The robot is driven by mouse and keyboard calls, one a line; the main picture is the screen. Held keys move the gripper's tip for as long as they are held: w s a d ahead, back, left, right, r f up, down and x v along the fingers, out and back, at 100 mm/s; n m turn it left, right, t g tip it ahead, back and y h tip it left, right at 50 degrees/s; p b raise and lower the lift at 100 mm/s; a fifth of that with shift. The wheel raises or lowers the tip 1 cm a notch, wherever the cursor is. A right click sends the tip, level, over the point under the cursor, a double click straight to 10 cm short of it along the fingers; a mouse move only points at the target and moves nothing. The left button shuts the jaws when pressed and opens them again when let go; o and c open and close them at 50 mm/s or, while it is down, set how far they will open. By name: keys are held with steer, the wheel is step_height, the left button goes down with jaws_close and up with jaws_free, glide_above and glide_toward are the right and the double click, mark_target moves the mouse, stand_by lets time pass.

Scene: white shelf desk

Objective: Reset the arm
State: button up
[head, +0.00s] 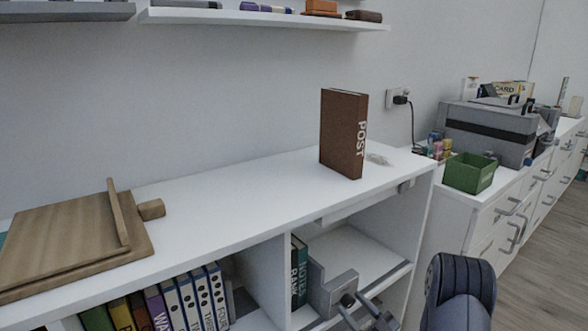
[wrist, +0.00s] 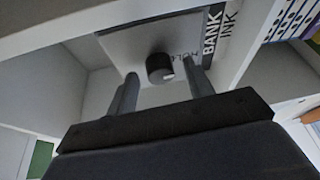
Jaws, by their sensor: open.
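My gripper (wrist: 160,72) is open in the wrist view, with its two fingers apart. A grey box-like thing with a round dark knob (wrist: 158,68) stands in front of it. The knob shows between the fingertips; I cannot tell whether they touch it. In the head view my gripper (head: 368,308) is low at the front of the right shelf compartment, partly cut off by the lower edge. The grey thing (head: 330,288) stands inside that compartment, right of the upright books.
The white shelf top (head: 240,205) carries a brown POST book (head: 343,135) and a wooden board (head: 70,245). Upright books (head: 180,300) fill the left compartment. A green bin (head: 470,173) and grey box (head: 488,130) stand on the right-hand cabinet. The shelf top's middle is clear.

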steer(key=shift+n+g+y, duration=0.6)
steer(key=shift+n+g, duration=0.3)
steer(key=shift+n, duration=0.9)
steer(key=shift+d+r, duration=0.1)
